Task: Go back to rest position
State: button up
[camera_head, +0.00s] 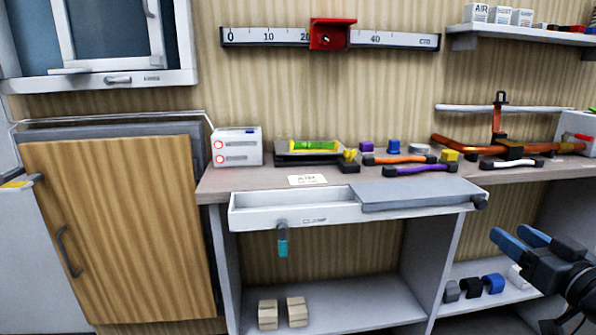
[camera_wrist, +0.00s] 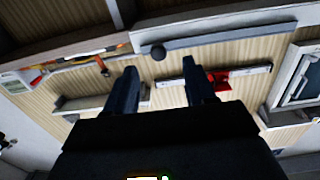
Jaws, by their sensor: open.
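My gripper (camera_head: 519,243) is at the lower right of the head view, with blue fingers pointing up and left. It is open and nothing shows between its fingers. It is in front of the bench's right part and apart from it. In the wrist view my gripper (camera_wrist: 158,85) shows as two dark fingers spread apart, with the wall and bench beyond them. The wrist view is tilted and appears upside down.
The bench (camera_head: 215,184) holds a white box (camera_head: 237,147), a black-and-green device (camera_head: 312,148), and coloured cables. A shallow tray (camera_head: 290,215) with a grey lid (camera_head: 415,193) juts from its front. Wooden blocks (camera_head: 297,311) and small dark blocks (camera_head: 472,287) are below. A wooden cabinet door (camera_head: 130,230) stands left.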

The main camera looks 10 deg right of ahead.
jog(key=s+a+f+m+g+h, duration=0.1)
jog(key=s+a+f, duration=0.45)
jog(key=f, duration=0.35)
jog(key=s+a+f+g, duration=0.1)
jog(key=s+a+f, duration=0.25)
jog(key=s, duration=0.35)
jog(key=s+a+f, duration=0.2)
jog(key=s+a, duration=0.3)
jog(key=s, duration=0.3)
jog(key=s+a+f+g, duration=0.1)
jog(key=s+a+f, duration=0.1)
jog(key=s+a, duration=0.35)
jog(key=s+a+r+n+y, duration=0.1)
jog(key=s+a+r, duration=0.15)
jog(key=s, duration=0.45)
jog(key=s+a+r, duration=0.1)
jog(key=s+r, duration=0.2)
jog(key=s, duration=0.5)
notch_tip(320, 180, up, 17)
jog(key=p, duration=1.6)
jog(key=shift+w+a+f+p, duration=0.15)
jog(key=shift+w+p, duration=0.05)
jog(key=shift+p, duration=0.15)
